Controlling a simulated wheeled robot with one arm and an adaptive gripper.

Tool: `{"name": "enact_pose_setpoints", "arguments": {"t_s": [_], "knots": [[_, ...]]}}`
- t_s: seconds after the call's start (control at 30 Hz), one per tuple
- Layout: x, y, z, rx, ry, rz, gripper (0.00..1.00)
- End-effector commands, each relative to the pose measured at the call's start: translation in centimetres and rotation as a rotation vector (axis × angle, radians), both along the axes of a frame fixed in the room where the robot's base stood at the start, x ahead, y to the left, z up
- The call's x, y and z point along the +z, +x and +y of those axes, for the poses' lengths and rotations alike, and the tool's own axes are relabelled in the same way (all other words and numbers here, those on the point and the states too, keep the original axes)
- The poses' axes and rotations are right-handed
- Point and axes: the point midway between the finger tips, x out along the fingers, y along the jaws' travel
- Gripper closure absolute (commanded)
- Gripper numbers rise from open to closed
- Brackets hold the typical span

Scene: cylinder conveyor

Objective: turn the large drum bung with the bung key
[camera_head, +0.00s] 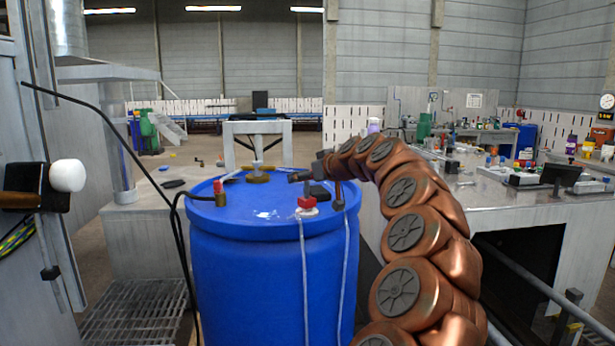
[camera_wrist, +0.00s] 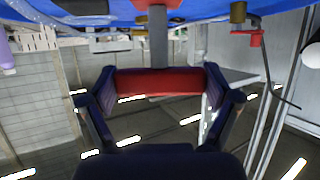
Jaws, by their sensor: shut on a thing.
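The blue drum (camera_head: 270,270) stands upright in front of me. A red bung with a pale rim (camera_head: 307,204) is on its lid near the front right; a bit of red also shows at the top edge of the wrist view (camera_wrist: 156,3). My gripper (camera_head: 303,178) is just above it, shut on the red crossbar (camera_wrist: 160,82) of the bung key. The key's grey stem (camera_wrist: 158,42) runs from the crossbar to the red piece at the drum. My gripper hides the crossbar in the head view. I cannot tell how deep the key sits.
A brass fitting (camera_head: 258,177) stands at the back of the lid. A brass fitting with a red top (camera_head: 220,194) is at the left, beside a black cable (camera_head: 175,225). A cluttered bench (camera_head: 500,195) is at the right. A grating (camera_head: 135,308) lies at the left.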

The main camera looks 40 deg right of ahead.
Motion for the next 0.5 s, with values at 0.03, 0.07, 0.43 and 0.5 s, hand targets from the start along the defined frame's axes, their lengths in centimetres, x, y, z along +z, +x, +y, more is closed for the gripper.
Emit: {"name": "enact_pose_setpoints", "arguments": {"t_s": [0.03, 0.07, 0.43, 0.5], "knots": [[-0.07, -0.01, 0.0, 0.0, 0.0, -0.001, 0.53], [-0.11, 0.0, 0.0, 0.0, 0.0, -0.001, 0.53], [-0.55, 0.0, 0.0, 0.0, 0.0, -0.001, 0.53], [-0.64, 0.0, 0.0, 0.0, 0.0, -0.001, 0.53]]}}
